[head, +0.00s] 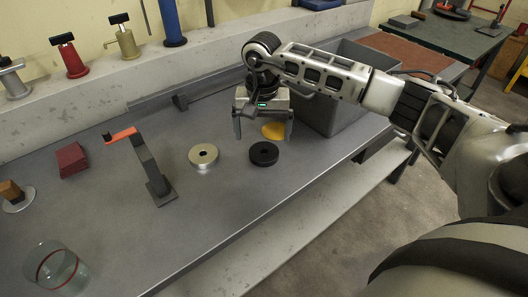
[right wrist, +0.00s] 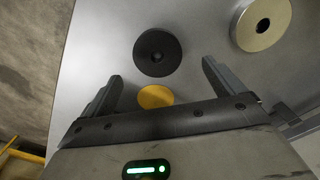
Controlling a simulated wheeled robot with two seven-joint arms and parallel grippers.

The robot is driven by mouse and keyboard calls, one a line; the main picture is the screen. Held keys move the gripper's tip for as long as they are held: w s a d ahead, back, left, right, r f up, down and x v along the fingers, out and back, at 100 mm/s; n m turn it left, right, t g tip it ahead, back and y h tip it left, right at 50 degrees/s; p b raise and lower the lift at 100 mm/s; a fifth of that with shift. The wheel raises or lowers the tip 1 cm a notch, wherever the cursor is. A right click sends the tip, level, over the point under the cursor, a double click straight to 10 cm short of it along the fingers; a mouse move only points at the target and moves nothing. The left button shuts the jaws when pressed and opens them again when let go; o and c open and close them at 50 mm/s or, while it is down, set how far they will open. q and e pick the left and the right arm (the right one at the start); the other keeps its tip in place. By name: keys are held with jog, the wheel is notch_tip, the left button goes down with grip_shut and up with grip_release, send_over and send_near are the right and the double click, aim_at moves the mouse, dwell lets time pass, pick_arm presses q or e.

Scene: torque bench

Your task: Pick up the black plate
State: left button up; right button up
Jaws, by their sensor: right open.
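The black plate (head: 264,153) is a round disc with a small raised hub, lying flat on the grey bench. It also shows in the right wrist view (right wrist: 158,52), beyond the fingertips. My right gripper (head: 263,136) is open and empty above the bench, with its fingers pointing down. In the right wrist view its two fingers (right wrist: 162,72) stand apart, and the black plate lies ahead of the gap between them. My left gripper is not in view.
A silver plate (head: 203,156) lies left of the black plate. A yellow disc (head: 273,131) lies just behind it. A grey bin (head: 335,112) stands right of the gripper. A post with an orange arm (head: 152,170) and a glass jar (head: 62,270) stand further left.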

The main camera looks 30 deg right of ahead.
aim_at(264, 151)
jog(key=f+p, duration=0.1)
jog(key=f, duration=0.4)
jog(key=shift+s+f, duration=0.1)
jog(key=shift+s, duration=0.1)
jog(key=shift+w, duration=0.1)
jog(key=c, duration=1.5)
